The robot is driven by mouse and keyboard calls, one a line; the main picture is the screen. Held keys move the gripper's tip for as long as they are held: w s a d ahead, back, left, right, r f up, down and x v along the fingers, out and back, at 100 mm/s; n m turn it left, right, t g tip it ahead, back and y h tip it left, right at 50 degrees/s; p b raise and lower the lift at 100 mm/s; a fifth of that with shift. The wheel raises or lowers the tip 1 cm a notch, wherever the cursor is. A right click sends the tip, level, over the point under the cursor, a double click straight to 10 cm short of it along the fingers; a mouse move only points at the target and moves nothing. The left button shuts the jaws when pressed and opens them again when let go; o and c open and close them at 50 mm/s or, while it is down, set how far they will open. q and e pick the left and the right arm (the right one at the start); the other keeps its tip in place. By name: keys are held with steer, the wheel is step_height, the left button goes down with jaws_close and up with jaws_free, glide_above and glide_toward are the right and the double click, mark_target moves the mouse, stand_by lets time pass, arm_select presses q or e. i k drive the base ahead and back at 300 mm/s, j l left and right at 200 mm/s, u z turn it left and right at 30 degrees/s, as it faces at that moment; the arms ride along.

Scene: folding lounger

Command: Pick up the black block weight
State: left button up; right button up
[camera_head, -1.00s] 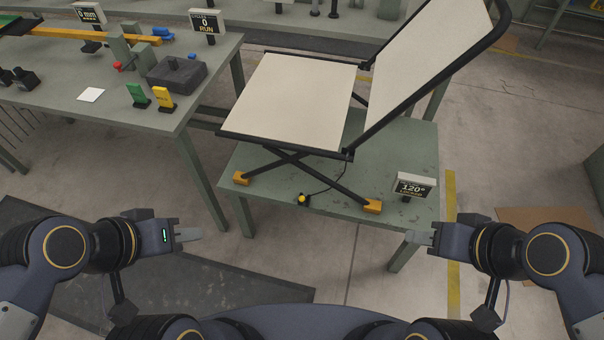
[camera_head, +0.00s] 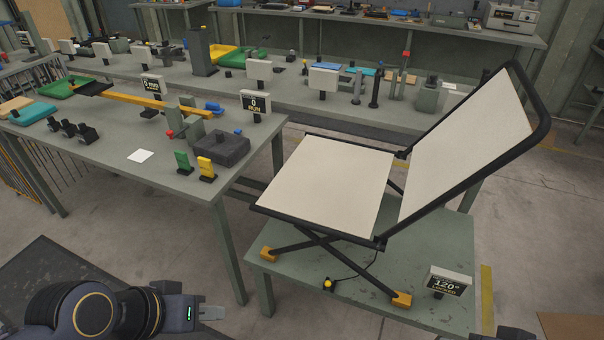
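A dark, near-black block (camera_head: 220,150) with a small knob on top sits on the left green-grey table (camera_head: 110,165), near its right end. Several smaller black blocks (camera_head: 75,131) stand in a row at the left of the same table. The frames do not settle which of these is the black block weight. My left gripper (camera_head: 211,312) is low in the picture, in front of and below the table, apart from all the blocks. Its fingers show side-on, so their gap cannot be judged. Only a dark bit of my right arm shows at the bottom right edge; its fingers are hidden.
A green tag (camera_head: 182,162) and a yellow tag (camera_head: 207,168) stand close in front of the dark block. A sign reading 0 RUN (camera_head: 255,104) stands behind it. A folding lounger (camera_head: 330,185) stands on a low table to the right.

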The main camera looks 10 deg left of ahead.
mark_target(224, 148)
steer(key=u, duration=1)
steer(key=i+u, duration=0.35)
steer(key=i, duration=0.15)
steer(key=i+l+u, duration=0.2)
steer(key=i+u, duration=0.15)
steer(key=i+l+u, duration=0.3)
steer(key=i, duration=0.25)
